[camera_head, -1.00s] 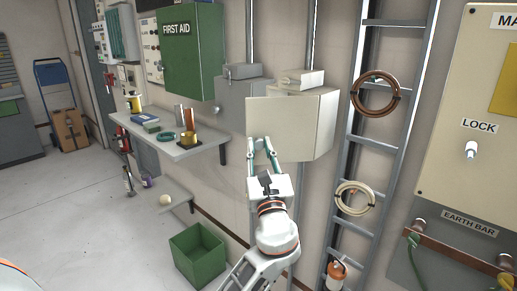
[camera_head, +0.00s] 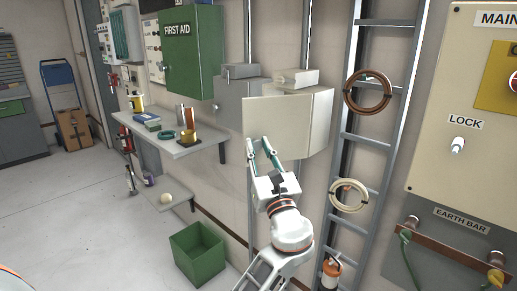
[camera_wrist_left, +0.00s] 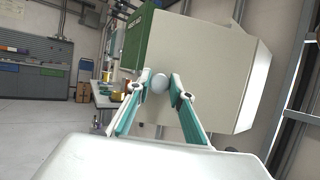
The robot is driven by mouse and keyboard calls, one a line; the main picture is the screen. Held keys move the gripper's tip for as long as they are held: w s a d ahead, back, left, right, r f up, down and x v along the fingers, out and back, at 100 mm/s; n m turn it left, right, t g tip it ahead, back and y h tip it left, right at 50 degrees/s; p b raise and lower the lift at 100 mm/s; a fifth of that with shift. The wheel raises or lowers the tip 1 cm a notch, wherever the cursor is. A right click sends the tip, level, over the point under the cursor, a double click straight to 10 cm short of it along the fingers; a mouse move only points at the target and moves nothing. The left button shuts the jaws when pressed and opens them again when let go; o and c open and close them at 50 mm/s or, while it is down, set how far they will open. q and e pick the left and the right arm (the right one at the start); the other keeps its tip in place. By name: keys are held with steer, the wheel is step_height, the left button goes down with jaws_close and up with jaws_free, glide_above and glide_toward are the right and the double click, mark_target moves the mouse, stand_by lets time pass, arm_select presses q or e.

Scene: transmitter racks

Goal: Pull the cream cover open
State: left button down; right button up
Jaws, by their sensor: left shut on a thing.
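The cream cover (camera_head: 272,122) is the flat front panel of a cream wall box, right of centre in the head view. It also fills the upper middle of the left wrist view (camera_wrist_left: 195,62). A pale round knob (camera_wrist_left: 159,81) shows on its lower left part. My left gripper (camera_head: 258,141) is at the cover's lower left front, its fingers shut on the knob; it also shows in the left wrist view (camera_wrist_left: 160,86). I cannot tell whether a gap stands behind the cover. My right gripper is not in view.
A grey box (camera_head: 235,100) is left of the cream box, and a green first aid cabinet (camera_head: 190,50) is farther left. A shelf (camera_head: 176,147) with small items runs below. A ladder rack (camera_head: 371,150) with hanging coils stands close on the right. A green bin (camera_head: 197,255) is on the floor.

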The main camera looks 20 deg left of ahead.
arm_select(q)
steer(key=c, duration=1.8)
jaws_free()
glide_toward(254, 99)
steer(key=x, duration=0.5)
steer(key=shift+w+a, duration=0.1)
